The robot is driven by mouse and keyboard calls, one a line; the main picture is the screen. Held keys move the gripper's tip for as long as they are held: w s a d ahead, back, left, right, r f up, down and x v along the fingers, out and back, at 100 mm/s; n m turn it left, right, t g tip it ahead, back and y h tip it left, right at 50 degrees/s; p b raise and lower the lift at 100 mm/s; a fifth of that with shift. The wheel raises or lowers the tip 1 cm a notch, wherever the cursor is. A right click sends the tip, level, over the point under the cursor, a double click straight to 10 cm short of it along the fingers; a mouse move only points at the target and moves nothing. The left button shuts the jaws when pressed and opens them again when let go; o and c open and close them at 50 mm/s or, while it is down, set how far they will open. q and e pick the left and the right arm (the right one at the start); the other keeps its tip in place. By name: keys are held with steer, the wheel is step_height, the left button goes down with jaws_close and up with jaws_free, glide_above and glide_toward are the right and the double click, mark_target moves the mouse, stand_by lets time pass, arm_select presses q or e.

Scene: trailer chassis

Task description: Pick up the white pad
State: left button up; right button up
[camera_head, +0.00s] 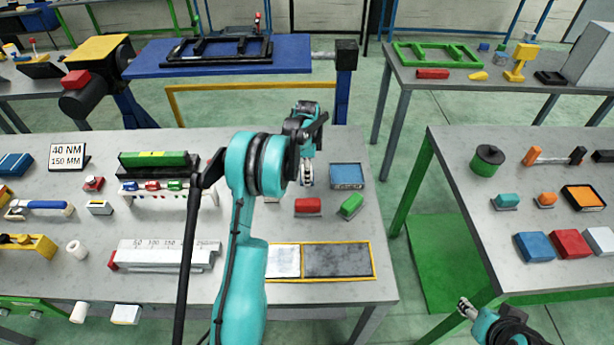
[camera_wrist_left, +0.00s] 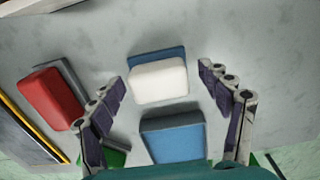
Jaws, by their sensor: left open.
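The white pad (camera_wrist_left: 158,82) is a rounded white block on a blue base. In the left wrist view it lies on the grey table, ahead of and between the fingers of my left gripper (camera_wrist_left: 168,105). The fingers are open and apart, with nothing held.
The head view shows a yellow-framed tray (camera_head: 372,262) at the table's front. A second table (camera_head: 465,185) stands right, across a gap.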

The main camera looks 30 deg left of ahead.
arm_select(q)
steer(key=shift+r, duration=0.1)
steer(key=c, duration=1.4)
steer(key=shift+o, duration=0.2)
steer(key=shift+r, duration=0.5)
steer(key=r, duration=0.2)
steer(key=d+r+p, duration=0.1)
steer(key=r, duration=0.1)
steer(key=d+r+p, duration=0.2)
steer(key=d+r, duration=0.4)
steer(key=d, duration=0.4)
steer(key=shift+d, duration=0.35)
